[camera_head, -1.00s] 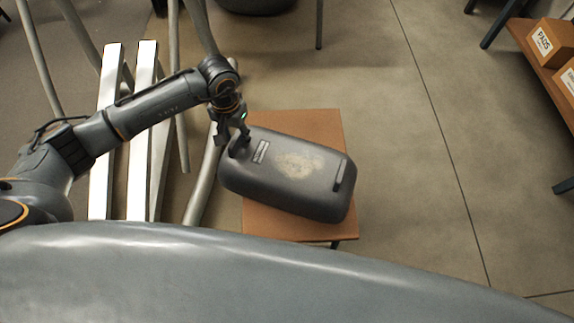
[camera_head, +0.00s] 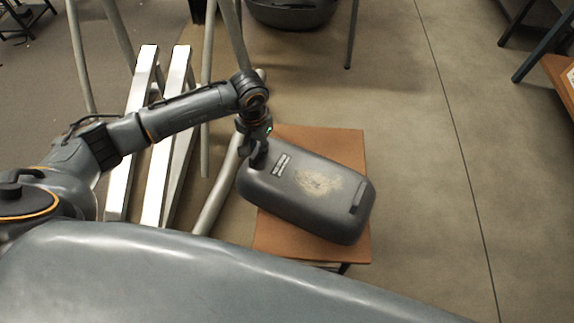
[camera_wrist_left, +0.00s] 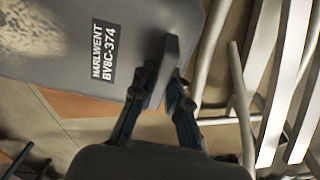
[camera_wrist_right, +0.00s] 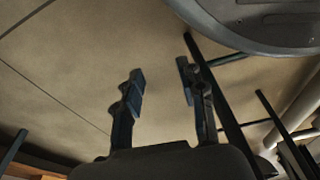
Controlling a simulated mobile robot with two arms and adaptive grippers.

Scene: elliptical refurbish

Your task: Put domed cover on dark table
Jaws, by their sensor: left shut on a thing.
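The domed cover (camera_head: 300,190) is a dark grey rounded shell with a worn pale patch and a handle near each end. It lies over a small brown-topped table (camera_head: 350,145), overhanging its left side; whether it rests on it I cannot tell. My left gripper (camera_head: 257,152) is at its left end. In the left wrist view my left gripper (camera_wrist_left: 160,90) is shut on the handle (camera_wrist_left: 165,68), beside the cover's label (camera_wrist_left: 106,53). My right gripper (camera_wrist_right: 160,85) is open and empty above the floor in the right wrist view. I cannot identify a dark table for certain.
A dark rounded object (camera_head: 292,14) on legs stands at the top; a large dark round form (camera_wrist_right: 270,25) shows in the right wrist view. White rails (camera_head: 165,150) and grey tubes stand left of the cover. Shelving (camera_head: 562,82) is far right. The floor between is clear.

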